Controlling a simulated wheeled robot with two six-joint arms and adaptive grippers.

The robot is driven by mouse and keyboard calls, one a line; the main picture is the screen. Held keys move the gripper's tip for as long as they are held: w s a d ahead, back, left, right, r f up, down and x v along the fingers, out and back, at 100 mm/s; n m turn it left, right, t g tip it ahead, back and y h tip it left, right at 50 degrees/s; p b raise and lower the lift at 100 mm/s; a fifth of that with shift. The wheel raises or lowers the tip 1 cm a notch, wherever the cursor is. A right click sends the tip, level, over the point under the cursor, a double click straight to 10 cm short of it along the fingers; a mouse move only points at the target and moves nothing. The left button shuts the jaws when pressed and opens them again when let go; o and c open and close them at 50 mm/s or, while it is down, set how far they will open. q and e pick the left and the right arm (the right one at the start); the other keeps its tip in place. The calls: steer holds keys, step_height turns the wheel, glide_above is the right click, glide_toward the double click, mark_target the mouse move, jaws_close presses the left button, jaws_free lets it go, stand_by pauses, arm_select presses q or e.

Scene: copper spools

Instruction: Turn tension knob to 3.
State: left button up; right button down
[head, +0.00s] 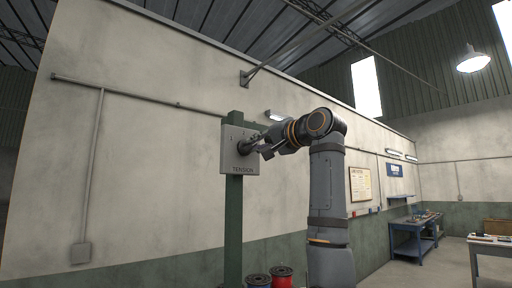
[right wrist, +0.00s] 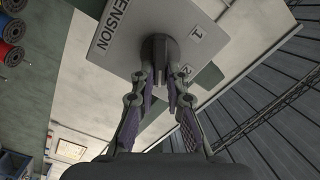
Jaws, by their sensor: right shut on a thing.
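The grey tension panel (head: 231,152) is fixed to a green post and bears the word TENSION along its lower edge. The dark round tension knob (right wrist: 159,45) stands out from the panel's face. My right gripper (head: 263,145) is at the panel, its fingers (right wrist: 159,78) shut on the knob from both sides. The fingers partly cover the knob, and I cannot tell which number it points to. My left gripper is out of view.
The green post (head: 234,225) carries the panel. A pale wall (head: 150,150) lies behind. A blue workbench (head: 413,232) is far to the right.

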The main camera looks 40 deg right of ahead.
steer(key=shift+m, duration=0.5)
steer(key=c, duration=1.4)
jaws_free()
steer(key=shift+s+d, duration=0.1)
steer(key=shift+o, duration=0.2)
steer(key=s, duration=1.2)
steer(key=shift+d, duration=0.45)
